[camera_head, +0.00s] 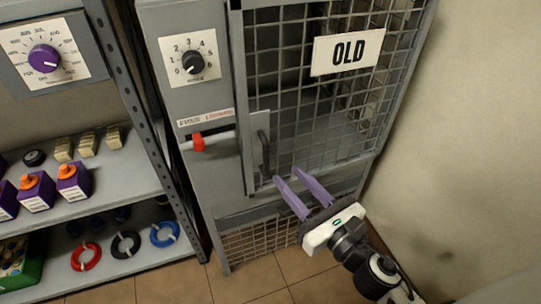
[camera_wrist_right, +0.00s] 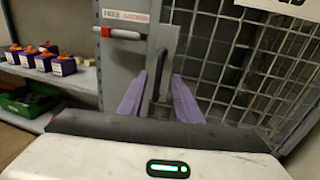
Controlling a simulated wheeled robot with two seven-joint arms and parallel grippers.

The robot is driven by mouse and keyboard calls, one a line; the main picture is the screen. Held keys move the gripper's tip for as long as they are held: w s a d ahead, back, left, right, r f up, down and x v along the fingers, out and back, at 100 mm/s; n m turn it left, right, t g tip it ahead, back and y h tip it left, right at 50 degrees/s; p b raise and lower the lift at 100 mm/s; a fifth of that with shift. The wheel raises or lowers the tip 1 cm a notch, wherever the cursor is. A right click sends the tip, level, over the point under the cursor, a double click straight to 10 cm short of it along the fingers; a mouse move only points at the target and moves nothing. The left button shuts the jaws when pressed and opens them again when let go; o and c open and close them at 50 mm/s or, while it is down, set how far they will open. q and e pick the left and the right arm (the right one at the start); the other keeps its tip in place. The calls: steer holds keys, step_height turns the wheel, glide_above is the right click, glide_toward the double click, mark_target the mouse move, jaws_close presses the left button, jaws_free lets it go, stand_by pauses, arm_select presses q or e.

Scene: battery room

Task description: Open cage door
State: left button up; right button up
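The cage door (camera_head: 310,110) is a grey wire-mesh door with an "OLD" sign (camera_head: 348,52); it stands shut in its frame. A dark upright handle (camera_head: 264,152) sits on a plate at the door's left edge. It also shows in the right wrist view (camera_wrist_right: 160,76), between the fingers there. My right gripper (camera_head: 286,178) has purple fingers spread apart, just below and right of the handle. It is open and empty, with no visible contact. A latch bar with a red end (camera_head: 198,142) lies left of the handle. My left gripper is not in view.
A panel with a black 0-to-5 dial (camera_head: 192,63) is left of the door. Shelves at the left hold purple batteries (camera_head: 72,181), coloured rings (camera_head: 125,244) and a green crate (camera_head: 18,262). A plain wall (camera_head: 465,150) stands close at the right.

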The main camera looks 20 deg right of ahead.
mark_target(268, 152)
steer(key=p+x, duration=0.1)
steer(key=x, duration=0.8)
steer(key=shift+c, duration=0.3)
jaws_close()
